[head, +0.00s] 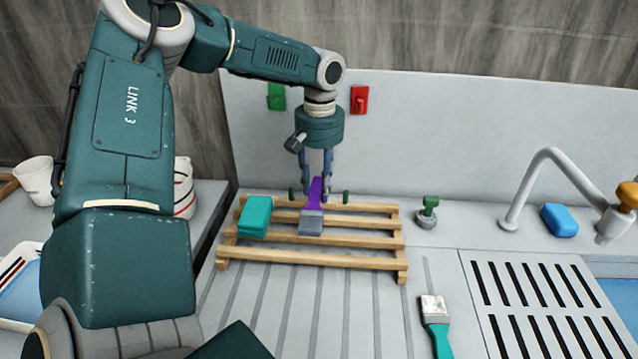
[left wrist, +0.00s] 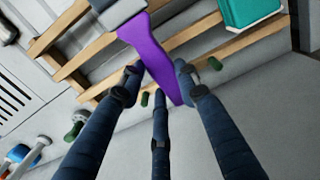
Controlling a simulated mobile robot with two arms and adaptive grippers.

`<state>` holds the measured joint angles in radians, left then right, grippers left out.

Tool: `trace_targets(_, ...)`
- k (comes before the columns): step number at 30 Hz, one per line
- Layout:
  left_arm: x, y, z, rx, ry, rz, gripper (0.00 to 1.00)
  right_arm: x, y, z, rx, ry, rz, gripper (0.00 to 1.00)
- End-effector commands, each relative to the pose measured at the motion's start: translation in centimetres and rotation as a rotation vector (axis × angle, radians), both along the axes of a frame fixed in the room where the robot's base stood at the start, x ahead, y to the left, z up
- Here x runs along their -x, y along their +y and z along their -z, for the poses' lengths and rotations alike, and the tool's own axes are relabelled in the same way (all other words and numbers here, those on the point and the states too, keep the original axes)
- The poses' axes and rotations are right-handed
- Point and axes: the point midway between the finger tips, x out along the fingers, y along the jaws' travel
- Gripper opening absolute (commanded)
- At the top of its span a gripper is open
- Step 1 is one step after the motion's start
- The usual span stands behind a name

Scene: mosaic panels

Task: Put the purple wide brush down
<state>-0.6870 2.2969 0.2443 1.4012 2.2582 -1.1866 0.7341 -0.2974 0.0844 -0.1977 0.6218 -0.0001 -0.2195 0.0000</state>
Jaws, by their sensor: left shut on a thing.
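The purple wide brush (head: 316,190) has a purple handle and a grey head. Its head lies over the slats of the wooden rack (head: 350,262) in the head view, and I cannot tell whether it touches them. My left gripper (head: 318,188) points down at the back of the rack, shut on the handle. In the left wrist view the fingers (left wrist: 158,85) are around the purple handle (left wrist: 150,55), and the head lies toward the slats (left wrist: 70,43). My right gripper is not in view.
A teal block (head: 255,216) sits on the rack's left part. A teal-handled brush (head: 436,322) lies on the counter at front right. A green-knobbed fitting (head: 428,212), a blue sponge (head: 559,220) and a faucet (head: 530,185) are to the right. A backsplash (head: 450,140) rises behind.

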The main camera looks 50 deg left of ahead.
Motion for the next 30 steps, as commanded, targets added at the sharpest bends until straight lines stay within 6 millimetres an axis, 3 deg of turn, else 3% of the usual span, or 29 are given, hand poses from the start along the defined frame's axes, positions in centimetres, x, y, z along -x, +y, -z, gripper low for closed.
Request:
trace_targets(1, 0.0, 0.0, 1.1, -0.001, -0.002, 0.001, 0.06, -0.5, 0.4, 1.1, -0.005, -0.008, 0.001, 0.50)
trace_targets(5, 0.0, 0.0, 1.6, -0.001, -0.001, 0.000, 0.06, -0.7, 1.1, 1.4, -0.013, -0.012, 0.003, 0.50)
trace_targets(8, 0.0, 0.0, 2.2, -0.001, -0.001, 0.000, 0.06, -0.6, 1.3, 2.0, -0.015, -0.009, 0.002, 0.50)
trace_targets(15, 0.0, 0.0, 5.8, -0.001, 0.000, 0.001, 0.06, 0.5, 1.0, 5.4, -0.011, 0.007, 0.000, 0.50)
trace_targets(27, 0.0, 0.0, 6.0, 0.000, 0.000, 0.000, 0.06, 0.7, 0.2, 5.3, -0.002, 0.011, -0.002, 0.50)
trace_targets(28, 0.0, 0.0, 6.0, 0.000, 0.000, 0.000, 0.34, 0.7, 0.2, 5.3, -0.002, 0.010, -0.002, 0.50)
trace_targets(30, 0.0, 0.0, 6.0, 0.000, 0.000, 0.000, 0.48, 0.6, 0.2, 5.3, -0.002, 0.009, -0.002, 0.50)
